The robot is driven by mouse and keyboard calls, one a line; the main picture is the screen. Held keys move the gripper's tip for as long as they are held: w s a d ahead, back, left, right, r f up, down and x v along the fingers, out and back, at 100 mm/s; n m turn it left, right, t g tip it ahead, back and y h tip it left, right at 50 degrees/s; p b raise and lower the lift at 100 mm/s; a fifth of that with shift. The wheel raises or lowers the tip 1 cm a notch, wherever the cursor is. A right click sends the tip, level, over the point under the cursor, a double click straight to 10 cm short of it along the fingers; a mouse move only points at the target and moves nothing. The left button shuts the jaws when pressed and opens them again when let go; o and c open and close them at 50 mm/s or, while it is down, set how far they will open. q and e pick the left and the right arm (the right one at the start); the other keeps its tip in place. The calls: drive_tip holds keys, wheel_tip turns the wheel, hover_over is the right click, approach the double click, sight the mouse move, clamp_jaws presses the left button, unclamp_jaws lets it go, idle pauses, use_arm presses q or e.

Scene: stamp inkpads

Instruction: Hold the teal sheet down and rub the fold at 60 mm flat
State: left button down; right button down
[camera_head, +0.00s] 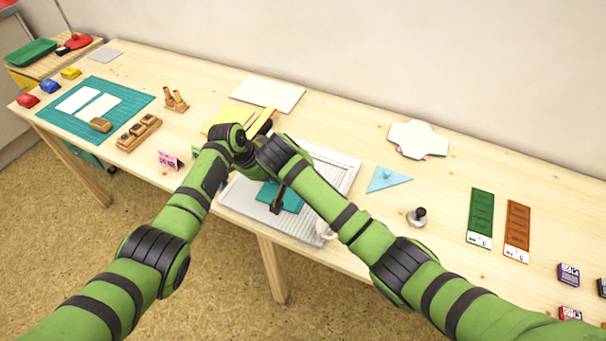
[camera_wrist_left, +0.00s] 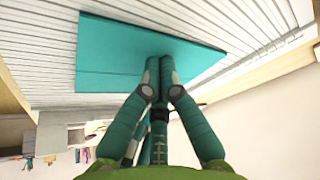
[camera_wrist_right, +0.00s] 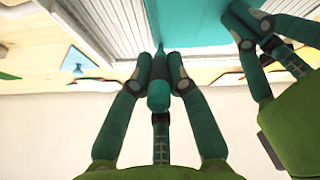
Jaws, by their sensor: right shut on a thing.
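The teal sheet (camera_head: 292,199) lies on a grey ridged board (camera_head: 240,200). In the left wrist view the sheet (camera_wrist_left: 115,50) shows a faint line across it, and its edge is slanted. My left gripper (camera_head: 277,206) has its fingers together, with the tips down at the sheet; it also shows in the left wrist view (camera_wrist_left: 158,62). My right gripper (camera_wrist_right: 160,58) is shut on a slim dark-teal tool (camera_wrist_right: 159,97), beside the sheet's edge and close to my left gripper. In the head view my forearms hide part of the sheet and the right fingertips.
A light-blue triangle (camera_head: 388,179) and a metal stamp (camera_head: 418,216) stand right of the board. A small white object (camera_head: 325,231) is at its front right edge. A wooden stamp rack (camera_head: 138,134) and a green cutting mat (camera_head: 135,101) lie left.

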use_arm(q)
drive_tip(key=shift+s+a+f, duration=0.1)
drive_tip(key=shift+a+f, duration=0.05)
drive_tip(key=shift+f, duration=0.2)
use_arm(e)
drive_tip(key=shift+r, duration=2.35)
drive_tip(key=shift+w, duration=0.1)
drive_tip(key=shift+r, duration=0.1)
